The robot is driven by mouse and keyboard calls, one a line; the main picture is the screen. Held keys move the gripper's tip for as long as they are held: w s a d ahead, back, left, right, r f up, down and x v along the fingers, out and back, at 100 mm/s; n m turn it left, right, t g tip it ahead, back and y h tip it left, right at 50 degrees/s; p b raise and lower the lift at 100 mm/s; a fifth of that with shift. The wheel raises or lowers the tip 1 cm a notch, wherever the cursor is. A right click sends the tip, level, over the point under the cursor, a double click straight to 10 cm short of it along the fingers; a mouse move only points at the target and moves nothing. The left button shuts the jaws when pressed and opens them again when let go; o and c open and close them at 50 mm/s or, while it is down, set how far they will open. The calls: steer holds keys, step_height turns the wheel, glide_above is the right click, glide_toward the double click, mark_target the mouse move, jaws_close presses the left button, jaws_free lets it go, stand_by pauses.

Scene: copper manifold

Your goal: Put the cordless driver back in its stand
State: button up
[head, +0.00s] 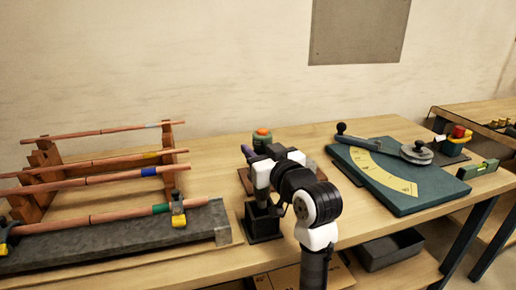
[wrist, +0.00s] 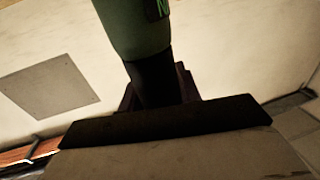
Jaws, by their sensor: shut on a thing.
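The cordless driver shows close up in the wrist view as a dark green body (wrist: 135,28) with a bright green marking and a narrower black part (wrist: 152,82). My gripper (head: 262,178) is shut on it; in the wrist view a dark gripper part (wrist: 165,121) crosses below it. In the head view my gripper and wrist hide much of the driver. The black, box-like stand (head: 264,228) is on the table's front part, directly below my gripper. Dark parts reach down to its opening. I cannot tell whether the driver is inside it or just above.
A green item with an orange top (head: 262,138) shows behind my gripper. Copper pipes on a wooden rack (head: 168,150) and a grey slab (head: 120,235) fill the left. A teal bending board (head: 415,195) lies right. Some bare tabletop (head: 350,216) shows between stand and board.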

steer(key=shift+f+b, duration=2.3)
steer(key=shift+f, duration=1)
steer(key=o, duration=1.1)
steer(key=shift+o, duration=0.3)
steer(key=b+v, duration=0.2)
steer(key=v, duration=1.1)
steer(key=shift+s+d, duration=0.2)
steer(key=shift+s, duration=0.15)
